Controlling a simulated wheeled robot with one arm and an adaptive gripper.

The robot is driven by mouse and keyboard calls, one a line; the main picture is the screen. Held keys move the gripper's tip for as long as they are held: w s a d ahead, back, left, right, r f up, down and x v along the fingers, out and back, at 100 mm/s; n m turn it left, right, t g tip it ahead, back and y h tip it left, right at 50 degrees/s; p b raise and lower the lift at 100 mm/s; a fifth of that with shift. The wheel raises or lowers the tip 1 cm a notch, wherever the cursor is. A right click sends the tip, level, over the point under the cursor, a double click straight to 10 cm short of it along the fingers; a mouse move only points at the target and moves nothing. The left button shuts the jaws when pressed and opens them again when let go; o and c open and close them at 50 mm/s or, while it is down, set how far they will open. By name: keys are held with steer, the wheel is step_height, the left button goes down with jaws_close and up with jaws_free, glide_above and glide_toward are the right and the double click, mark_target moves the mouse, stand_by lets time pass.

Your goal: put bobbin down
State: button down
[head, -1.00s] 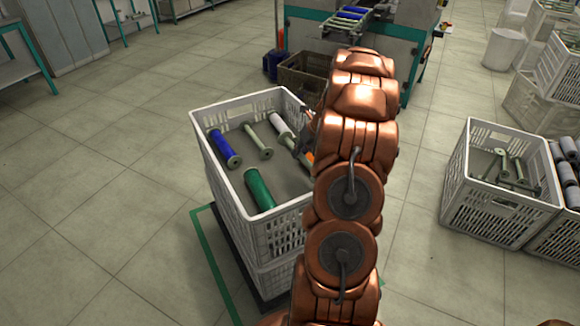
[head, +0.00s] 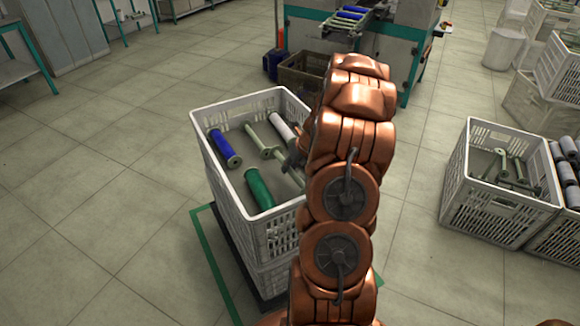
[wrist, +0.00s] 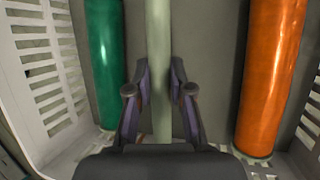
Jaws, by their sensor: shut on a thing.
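My gripper (wrist: 160,78) is shut on a pale green bare bobbin (wrist: 159,28) in the wrist view, one finger on each side of its shaft. A green bobbin (wrist: 103,60) lies to its left and an orange bobbin (wrist: 270,75) to its right. In the head view my gripper (head: 294,156) is down inside the white crate (head: 212,183), partly hidden by my arm. The crate also holds a blue bobbin (head: 221,144), the green bobbin (head: 259,188), another pale green bobbin (head: 256,139) and a white bobbin (head: 281,126). Whether the held bobbin touches the floor is unclear.
The crate stands on another crate inside a green floor marking (head: 208,251). A second crate (head: 500,218) with bare bobbins stands at the right. A brown crate (head: 300,80) and a machine (head: 395,58) stand behind. The floor at the left is clear.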

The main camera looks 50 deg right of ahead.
steer(key=shift+f+p, duration=0.45)
steer(key=shift+f, duration=0.1)
steer(key=c, duration=1)
jaws_free()
steer(key=shift+c, duration=0.2)
